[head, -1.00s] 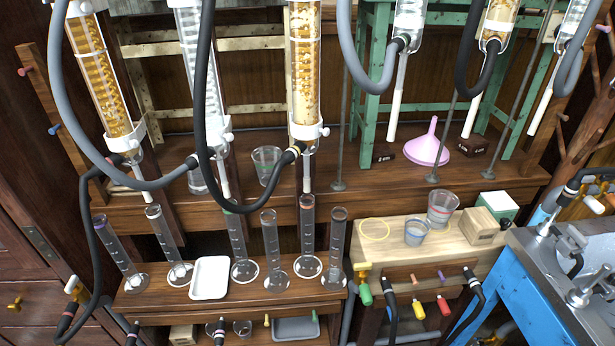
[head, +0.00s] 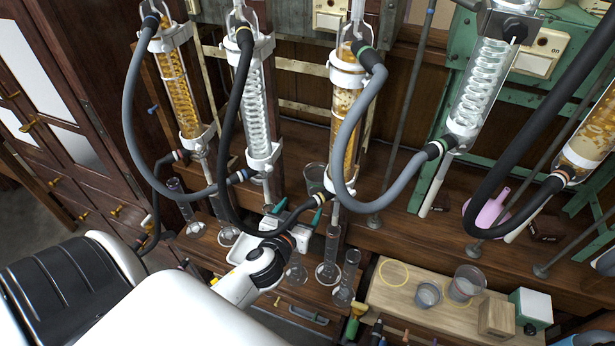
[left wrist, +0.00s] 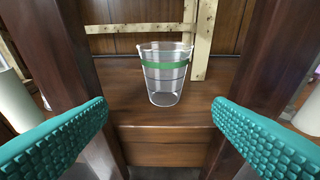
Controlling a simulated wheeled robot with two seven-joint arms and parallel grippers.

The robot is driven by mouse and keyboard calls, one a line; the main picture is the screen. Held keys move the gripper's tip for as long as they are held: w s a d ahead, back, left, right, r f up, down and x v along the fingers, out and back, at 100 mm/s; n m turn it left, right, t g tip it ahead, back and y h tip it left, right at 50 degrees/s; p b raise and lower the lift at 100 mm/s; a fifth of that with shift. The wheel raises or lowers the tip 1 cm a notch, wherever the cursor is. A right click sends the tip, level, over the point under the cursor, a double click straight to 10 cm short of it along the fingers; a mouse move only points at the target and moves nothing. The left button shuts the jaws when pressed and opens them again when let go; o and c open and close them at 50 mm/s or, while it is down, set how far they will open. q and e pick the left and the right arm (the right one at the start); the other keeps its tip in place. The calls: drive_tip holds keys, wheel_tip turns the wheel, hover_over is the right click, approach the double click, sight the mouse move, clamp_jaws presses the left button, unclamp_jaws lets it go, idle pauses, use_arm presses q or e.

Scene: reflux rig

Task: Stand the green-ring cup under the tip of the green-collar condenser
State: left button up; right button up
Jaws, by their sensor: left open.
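The green-ring cup (left wrist: 166,75) is clear, with a green band near its rim, and stands upright and empty on a wooden shelf in the left wrist view. In the head view a clear cup (head: 314,176), partly hidden, stands on the shelf between the second and third condensers. A green ring shows at the upper hose joint of the third condenser (head: 346,105), which has amber filling; its tip is partly behind hoses. My left gripper (head: 298,212) is open, its teal fingers (left wrist: 160,135) apart on either side of the cup's line, short of it. My right gripper is out of view.
Dark posts (left wrist: 248,75) flank the cup. Grey and black hoses (head: 225,120) loop near my left arm. A pale board (head: 400,300) at right bears two cups and a wooden block.

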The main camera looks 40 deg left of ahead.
sight(321, 177)
use_arm(q)
drive_tip(key=shift+t, duration=0.3)
drive_tip(key=x, duration=0.4)
drive_tip(key=b+x, duration=0.1)
drive_tip(key=x, duration=0.3)
drive_tip(key=r+b+x, duration=0.1)
drive_tip(key=x, duration=0.2)
drive_tip(key=shift+w+d, duration=0.15)
drive_tip(key=shift+w, duration=0.4)
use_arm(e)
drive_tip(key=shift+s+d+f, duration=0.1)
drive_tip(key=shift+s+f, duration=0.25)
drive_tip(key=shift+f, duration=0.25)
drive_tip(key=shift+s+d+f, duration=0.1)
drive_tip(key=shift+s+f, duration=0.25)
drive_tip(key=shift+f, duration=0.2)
use_arm(q)
drive_tip(key=c, duration=0.6)
drive_tip(key=shift+r+p, duration=1.4)
drive_tip(key=shift+r, duration=0.1)
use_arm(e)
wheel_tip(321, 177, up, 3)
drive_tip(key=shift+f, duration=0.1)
